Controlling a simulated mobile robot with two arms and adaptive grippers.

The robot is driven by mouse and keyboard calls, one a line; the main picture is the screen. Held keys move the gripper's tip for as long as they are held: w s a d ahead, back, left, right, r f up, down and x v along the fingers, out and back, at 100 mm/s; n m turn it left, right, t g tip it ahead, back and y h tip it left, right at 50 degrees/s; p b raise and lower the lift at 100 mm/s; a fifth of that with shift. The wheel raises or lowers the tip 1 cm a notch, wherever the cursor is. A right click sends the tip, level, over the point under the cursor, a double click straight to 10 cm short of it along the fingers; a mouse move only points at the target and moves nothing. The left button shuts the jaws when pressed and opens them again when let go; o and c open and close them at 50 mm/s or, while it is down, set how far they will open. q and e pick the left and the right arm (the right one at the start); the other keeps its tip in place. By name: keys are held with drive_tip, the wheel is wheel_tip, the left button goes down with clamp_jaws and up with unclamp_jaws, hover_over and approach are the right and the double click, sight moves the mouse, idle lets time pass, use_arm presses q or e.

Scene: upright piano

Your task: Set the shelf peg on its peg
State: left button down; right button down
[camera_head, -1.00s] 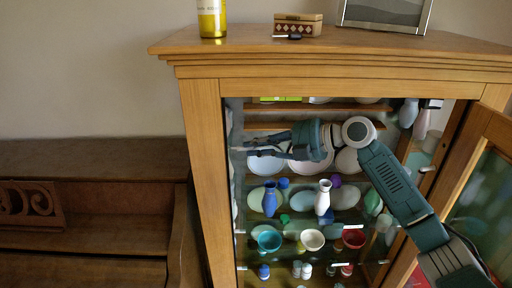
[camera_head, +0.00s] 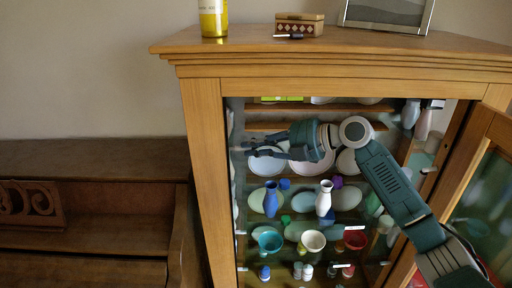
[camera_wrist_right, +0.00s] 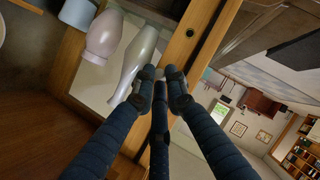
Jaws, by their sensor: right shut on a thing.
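My right gripper (camera_head: 248,147) reaches into the open cabinet (camera_head: 203,150), close to the inner side of its left post. In the right wrist view its fingers (camera_wrist_right: 160,82) are nearly together at a wooden upright. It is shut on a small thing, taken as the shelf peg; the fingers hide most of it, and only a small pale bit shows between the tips. A dark round spot (camera_wrist_right: 190,32) shows on the wooden upright beyond the fingertips; I cannot tell whether it is a hole or a peg. My left gripper is not in view.
Glass shelves hold a blue vase (camera_head: 271,199), a white vase (camera_head: 324,198), bowls and plates below my right arm. The open glass door (camera_head: 478,190) stands at the right. A bottle (camera_head: 213,18), a box (camera_head: 299,23) and a frame (camera_head: 388,14) stand on top.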

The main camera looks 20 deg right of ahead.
drive_tip(key=shift+w+a, duration=0.15)
drive_tip(key=shift+a, duration=0.4)
drive_tip(key=shift+b, duration=0.7)
idle(1.4)
drive_tip(key=shift+w+a, duration=0.15)
drive_tip(key=shift+a, duration=0.25)
idle(0.4)
drive_tip(key=c, duration=1.7)
unclamp_jaws()
drive_tip(key=v, duration=1.2)
